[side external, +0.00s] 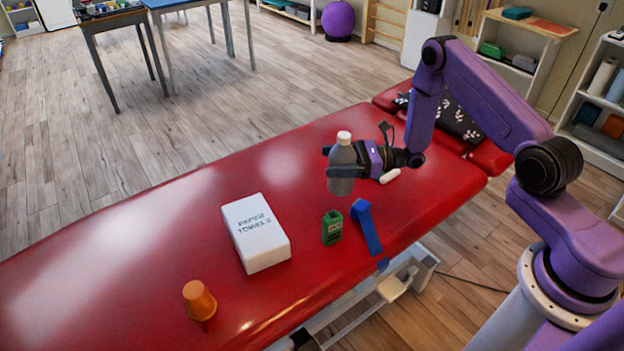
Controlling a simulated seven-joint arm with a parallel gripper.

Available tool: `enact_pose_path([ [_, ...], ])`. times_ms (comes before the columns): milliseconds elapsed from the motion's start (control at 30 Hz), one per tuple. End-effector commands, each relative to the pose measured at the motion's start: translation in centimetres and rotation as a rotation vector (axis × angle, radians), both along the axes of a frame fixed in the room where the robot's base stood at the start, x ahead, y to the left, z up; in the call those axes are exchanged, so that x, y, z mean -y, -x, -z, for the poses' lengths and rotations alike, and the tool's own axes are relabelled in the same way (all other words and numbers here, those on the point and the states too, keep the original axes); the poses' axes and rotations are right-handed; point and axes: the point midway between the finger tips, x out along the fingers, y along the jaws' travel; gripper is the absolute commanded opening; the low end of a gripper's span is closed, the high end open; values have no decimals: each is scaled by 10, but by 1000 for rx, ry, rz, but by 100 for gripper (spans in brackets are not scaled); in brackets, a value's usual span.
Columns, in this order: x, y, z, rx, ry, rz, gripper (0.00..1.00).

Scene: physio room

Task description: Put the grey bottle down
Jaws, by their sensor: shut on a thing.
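The grey bottle (342,157) with a white cap is upright in my gripper (342,172). My gripper is shut around the bottle's middle, with its fingers reaching from the right. The bottle appears to be above the red treatment table (150,235), behind the green box. The gap between its base and the table is hard to judge from this angle.
A white paper towels pack (256,233) and an orange cup (199,300) are further left. A white rounded item (389,176) lies beside my gripper. The table's left part is clear.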

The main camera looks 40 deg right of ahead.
Motion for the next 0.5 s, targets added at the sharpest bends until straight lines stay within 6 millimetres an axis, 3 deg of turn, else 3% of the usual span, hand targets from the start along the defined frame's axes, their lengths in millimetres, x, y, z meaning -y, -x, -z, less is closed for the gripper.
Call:
enact_pose_path([
  [233,-6,-39,16,7,-2,-3,21],
  [500,-9,-64,50,2,-2,-2,21],
])
